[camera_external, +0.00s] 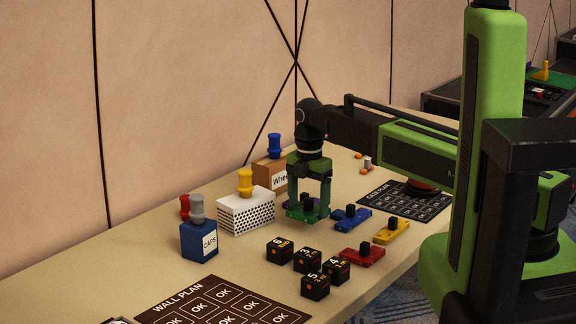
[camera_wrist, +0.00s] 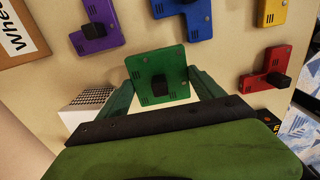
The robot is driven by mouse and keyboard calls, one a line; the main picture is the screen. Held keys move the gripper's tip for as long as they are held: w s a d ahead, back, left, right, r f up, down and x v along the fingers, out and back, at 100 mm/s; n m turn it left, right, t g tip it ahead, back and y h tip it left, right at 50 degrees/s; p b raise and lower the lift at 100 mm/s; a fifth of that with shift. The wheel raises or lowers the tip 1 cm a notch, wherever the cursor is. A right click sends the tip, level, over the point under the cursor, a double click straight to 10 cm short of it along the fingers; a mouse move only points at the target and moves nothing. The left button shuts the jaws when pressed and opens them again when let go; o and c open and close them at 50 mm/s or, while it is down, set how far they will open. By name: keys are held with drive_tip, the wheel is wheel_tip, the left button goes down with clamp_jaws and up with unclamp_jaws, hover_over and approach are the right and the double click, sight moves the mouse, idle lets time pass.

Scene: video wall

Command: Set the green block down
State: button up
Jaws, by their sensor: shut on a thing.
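The green block (camera_external: 299,214), a flat piece with a black knob, is low over the tabletop in the external view. In the wrist view the green block (camera_wrist: 145,63) sits between my two fingers, its black knob facing the camera. My gripper (camera_external: 308,204) is shut on it, pointing straight down; its fingers also show in the wrist view (camera_wrist: 162,88). I cannot tell whether the block's underside touches the table.
A purple block (camera_wrist: 98,32) lies just beyond. Blue (camera_external: 351,218), yellow (camera_external: 391,231) and red (camera_external: 362,257) blocks lie to the right. A white perforated box (camera_external: 246,211) stands left. Several black cubes (camera_external: 307,259) sit in front. The table (camera_external: 190,285) is bare between them.

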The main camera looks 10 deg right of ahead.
sight(309, 210)
drive_tip(key=shift+f+b, duration=1.7)
drive_tip(key=shift+f, duration=0.35)
drive_tip(key=o, duration=1.7)
drive_tip(key=shift+r, duration=0.1)
wheel_tip(309, 210, up, 13)
drive_tip(key=p, duration=1.2)
drive_tip(key=shift+f+p, duration=0.2)
drive_tip(key=shift+p, duration=0.2)
drive_tip(key=shift+f, duration=0.1)
